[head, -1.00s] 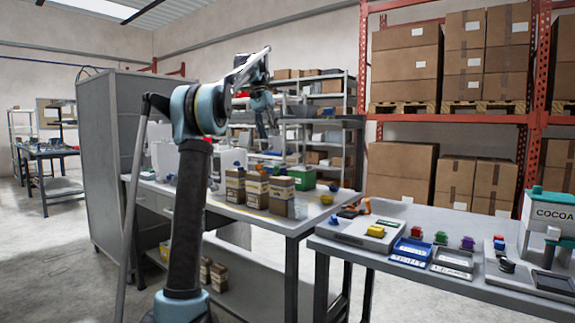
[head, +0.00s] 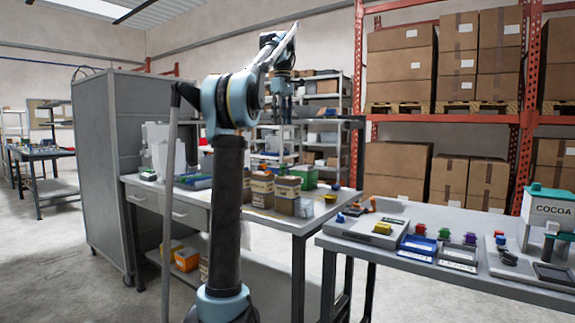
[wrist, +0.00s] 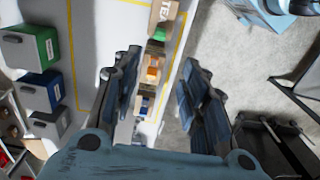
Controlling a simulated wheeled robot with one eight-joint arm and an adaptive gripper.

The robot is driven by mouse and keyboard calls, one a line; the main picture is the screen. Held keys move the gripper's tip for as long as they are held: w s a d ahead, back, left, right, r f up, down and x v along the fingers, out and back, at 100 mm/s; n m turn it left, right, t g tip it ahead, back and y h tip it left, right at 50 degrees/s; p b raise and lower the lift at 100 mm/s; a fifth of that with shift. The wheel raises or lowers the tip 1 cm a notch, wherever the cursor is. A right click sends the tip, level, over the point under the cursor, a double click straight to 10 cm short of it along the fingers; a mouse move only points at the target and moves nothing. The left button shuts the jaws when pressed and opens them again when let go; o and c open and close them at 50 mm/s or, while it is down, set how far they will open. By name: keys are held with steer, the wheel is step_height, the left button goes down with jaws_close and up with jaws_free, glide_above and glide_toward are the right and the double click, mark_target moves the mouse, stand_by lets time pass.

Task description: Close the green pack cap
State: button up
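Three packs stand in a row on the table in the wrist view. The green cap (wrist: 158,34) is on the pack marked TEA (wrist: 167,12), at the top of the row; I cannot tell how far open it is. An orange cap (wrist: 152,72) and a blue cap (wrist: 146,104) are lower in the row. My gripper (wrist: 160,60) is open and empty, its fingers spread to either side of the row in the picture, apparently above it. In the head view my gripper (head: 284,90) hangs above the table, clear of the packs (head: 286,192), partly hidden by my arm.
Green (wrist: 40,46), blue (wrist: 42,90) and grey bins stand left in the wrist view. A second table (head: 330,238) with coloured knobs and a COCOA dispenser (head: 548,208) is at right. The table edge runs close beside the packs.

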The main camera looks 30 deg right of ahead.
mark_target(283, 169)
step_height(283, 169, down, 17)
steer(key=shift+f, duration=0.2)
stand_by(0.7)
steer(key=shift+c, duration=0.2)
jaws_close()
